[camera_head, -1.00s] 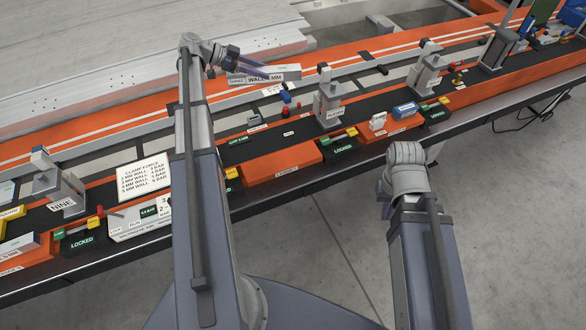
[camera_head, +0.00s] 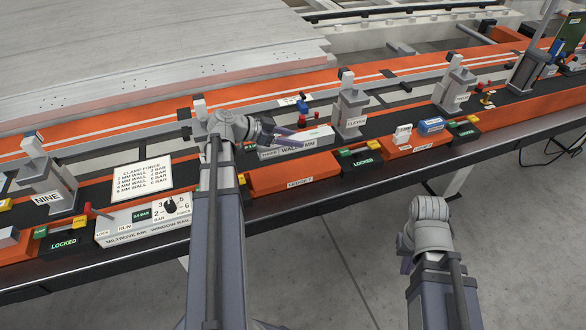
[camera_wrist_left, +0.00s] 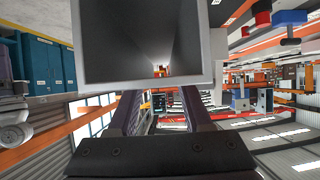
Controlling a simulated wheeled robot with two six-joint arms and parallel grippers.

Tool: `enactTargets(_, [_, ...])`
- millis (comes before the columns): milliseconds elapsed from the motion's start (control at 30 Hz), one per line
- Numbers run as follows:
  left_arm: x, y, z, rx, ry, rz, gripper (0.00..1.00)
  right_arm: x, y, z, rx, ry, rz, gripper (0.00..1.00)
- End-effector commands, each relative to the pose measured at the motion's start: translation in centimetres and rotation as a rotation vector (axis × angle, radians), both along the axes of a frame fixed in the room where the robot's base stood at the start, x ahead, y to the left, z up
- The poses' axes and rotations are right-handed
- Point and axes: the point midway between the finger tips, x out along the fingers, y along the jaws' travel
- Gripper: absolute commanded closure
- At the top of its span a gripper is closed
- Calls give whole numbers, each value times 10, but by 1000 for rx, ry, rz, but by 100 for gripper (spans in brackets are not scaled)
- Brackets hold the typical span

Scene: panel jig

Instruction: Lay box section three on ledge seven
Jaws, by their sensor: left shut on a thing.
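Box section three (camera_head: 296,145) is a pale grey hollow bar with a wall-thickness label, held roughly lengthwise along the rail. My left gripper (camera_head: 280,133) is shut on it; the arm hides its left end. In the left wrist view, its dark square open end (camera_wrist_left: 143,42) sits between the fingers (camera_wrist_left: 158,100). Ledge seven (camera_head: 268,181) is the orange block labelled at the front edge. The bar appears just behind and above it; whether it touches cannot be told. My right arm is at the lower right, its jaws hidden.
Clamp post eleven (camera_head: 350,110) stands just right of the bar's end. A control box (camera_head: 143,216) and a clamp force card (camera_head: 128,176) are to the left. Red and blue knobs (camera_head: 302,110) stand behind.

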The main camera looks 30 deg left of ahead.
Motion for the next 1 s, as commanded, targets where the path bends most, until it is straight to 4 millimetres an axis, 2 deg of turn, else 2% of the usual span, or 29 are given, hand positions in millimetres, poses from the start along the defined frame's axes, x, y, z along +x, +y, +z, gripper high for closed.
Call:
enactTargets(267, [-2, -1, -4, -2, -1, 9, 100, 0, 0, -5, 0, 0, 0, 100])
enactTargets(700, [-2, -1, -63, -1, -1, 8, 100, 0, 0, -63, 0, 0, 1, 100])
enactTargets(1000, [-2, -1, -68, -1, -1, 8, 100, 0, 0, -68, 0, 0, 1, 100])
